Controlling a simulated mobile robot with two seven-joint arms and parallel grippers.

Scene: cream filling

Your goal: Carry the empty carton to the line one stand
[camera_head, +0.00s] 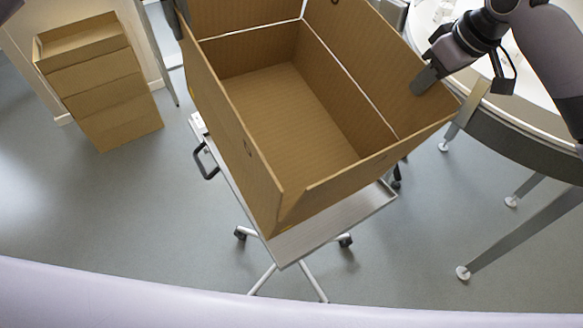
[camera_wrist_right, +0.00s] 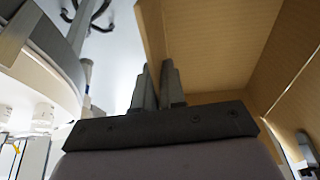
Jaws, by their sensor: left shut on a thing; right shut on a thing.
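The empty carton (camera_head: 300,110) is brown cardboard with open flaps, upright and slightly tilted in the head view. Its inside is bare. My right gripper (camera_head: 424,82) is shut on the carton's right wall; in the right wrist view its fingers (camera_wrist_right: 158,88) pinch the cardboard edge (camera_wrist_right: 152,40). My left gripper (camera_head: 177,18) is at the carton's upper left edge, shut on that wall, and mostly cut off by the frame. Below the carton is a grey wheeled stand (camera_head: 335,213); whether the carton touches its top cannot be told. No line one label is readable.
A stack of brown cartons (camera_head: 100,85) stands on the floor at the left. A round white table (camera_head: 535,75) with grey legs is close to the carton on the right. A black handle (camera_head: 205,160) sticks out from the wheeled stand's left side. Open floor lies in front.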

